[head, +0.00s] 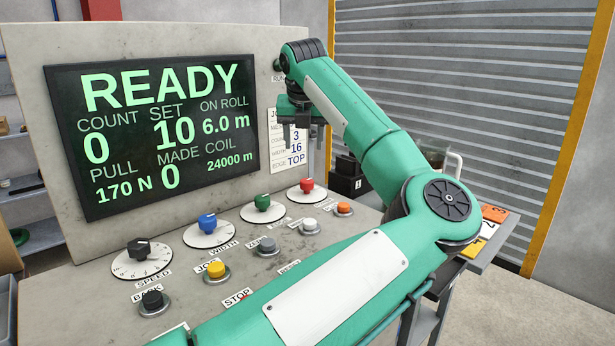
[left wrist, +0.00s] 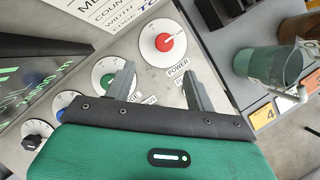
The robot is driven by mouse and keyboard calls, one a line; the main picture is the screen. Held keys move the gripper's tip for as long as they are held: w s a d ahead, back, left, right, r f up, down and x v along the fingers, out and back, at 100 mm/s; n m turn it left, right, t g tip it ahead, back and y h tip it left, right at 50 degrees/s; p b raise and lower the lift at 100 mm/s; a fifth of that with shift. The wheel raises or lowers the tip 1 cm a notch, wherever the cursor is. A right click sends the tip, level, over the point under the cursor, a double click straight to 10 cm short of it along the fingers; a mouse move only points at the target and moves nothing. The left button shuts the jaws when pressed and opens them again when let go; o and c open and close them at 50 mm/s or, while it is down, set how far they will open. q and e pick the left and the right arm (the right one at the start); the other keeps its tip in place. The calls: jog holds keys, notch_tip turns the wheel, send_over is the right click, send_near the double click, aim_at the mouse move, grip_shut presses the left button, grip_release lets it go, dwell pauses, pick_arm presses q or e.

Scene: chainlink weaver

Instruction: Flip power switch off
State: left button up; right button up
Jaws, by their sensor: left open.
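A red knob (head: 307,186) on a white round dial sits at the right end of the dial row on the console. In the left wrist view the red knob (left wrist: 164,42) has a label reading POWER (left wrist: 178,64) beside its dial. My left gripper (head: 294,138) is open and empty, pointing down above the red knob, in front of the upright panel's right edge. In the left wrist view its two fingers (left wrist: 160,85) stand apart, with the red knob beyond them and not touched. My right gripper is not in view.
The screen (head: 155,130) reads READY. Green (head: 262,202), blue (head: 207,223) and black (head: 138,249) knobs stand left of the red one. Several push buttons, including yellow (head: 216,271) and orange (head: 343,208), line the front. A side table with a green cup (left wrist: 278,65) stands right.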

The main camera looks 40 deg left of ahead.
aim_at(307, 181)
pick_arm(q)
jog(key=x, duration=1.3)
jog(key=shift+w+d+f, duration=0.2)
jog(key=shift+d, duration=0.1)
jog(key=c, duration=1)
